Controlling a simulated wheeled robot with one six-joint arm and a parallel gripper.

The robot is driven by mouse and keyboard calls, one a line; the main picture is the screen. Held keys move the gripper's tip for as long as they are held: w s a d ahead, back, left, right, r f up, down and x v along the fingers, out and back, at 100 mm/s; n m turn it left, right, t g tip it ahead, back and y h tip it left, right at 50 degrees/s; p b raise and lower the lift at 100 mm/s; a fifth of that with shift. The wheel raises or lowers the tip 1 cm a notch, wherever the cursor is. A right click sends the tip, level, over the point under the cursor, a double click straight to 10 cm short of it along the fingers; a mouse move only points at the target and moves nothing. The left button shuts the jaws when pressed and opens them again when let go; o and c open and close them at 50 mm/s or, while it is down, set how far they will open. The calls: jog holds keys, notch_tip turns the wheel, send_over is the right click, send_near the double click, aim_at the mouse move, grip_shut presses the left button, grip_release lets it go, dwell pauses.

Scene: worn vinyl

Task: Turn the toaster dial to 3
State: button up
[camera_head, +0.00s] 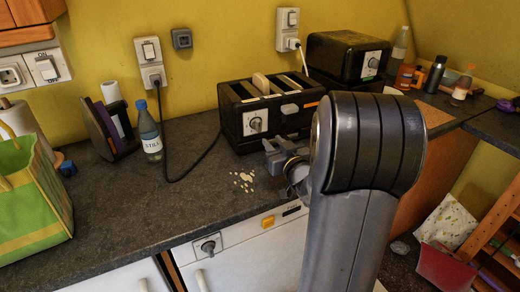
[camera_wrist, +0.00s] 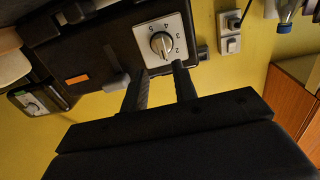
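The black toaster (camera_head: 240,98) stands on the counter against the yellow wall, with bread in a slot. Its dial (camera_head: 256,124) is a silver knob on a pale square plate on the front. In the wrist view the dial (camera_wrist: 162,44) is close and tilted, with digits around it, including 5, 4 and 2. I cannot tell which digit the knob points to. My gripper (camera_head: 276,152) is just in front of the toaster, below and right of the dial. In the wrist view my gripper (camera_wrist: 161,70) is open, its two fingers apart and empty, tips short of the knob.
The toaster's lever (camera_head: 290,108) is right of the dial. A second black appliance (camera_head: 345,55) with its own dial stands behind right. A water bottle (camera_head: 148,132), a black cord (camera_head: 190,168) and crumbs (camera_head: 243,180) are on the counter left of my gripper.

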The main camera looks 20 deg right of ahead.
aim_at(260, 128)
jog(key=shift+w+p, duration=0.9)
jog(key=shift+w, duration=3.15)
jog(key=shift+f, duration=0.15)
jog(key=shift+w+b, duration=0.15)
jog(key=shift+b, duration=0.25)
jog(key=shift+c, duration=0.4)
